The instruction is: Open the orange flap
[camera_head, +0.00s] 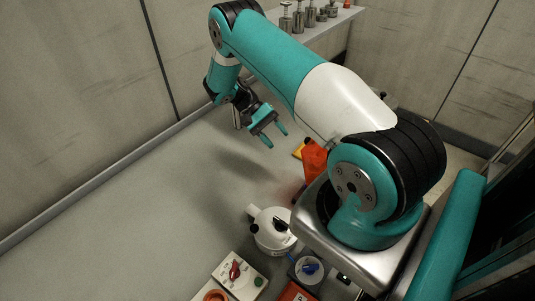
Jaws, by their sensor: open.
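An orange-red part (315,158) shows at the centre right, partly hidden behind my arm. Another orange piece (297,292) is cut off at the bottom edge. I cannot tell which of these is the orange flap, or whether the flap is open or shut. My gripper (276,137) is open and empty. It hangs above the grey surface, to the left of the orange-red part and apart from it.
A white rounded vessel (271,232) stands near the bottom centre. Beside it are a white panel with a red handle (235,270) and a blue knob (309,268). A shelf with metal weights (299,22) is at the back. The left floor is clear.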

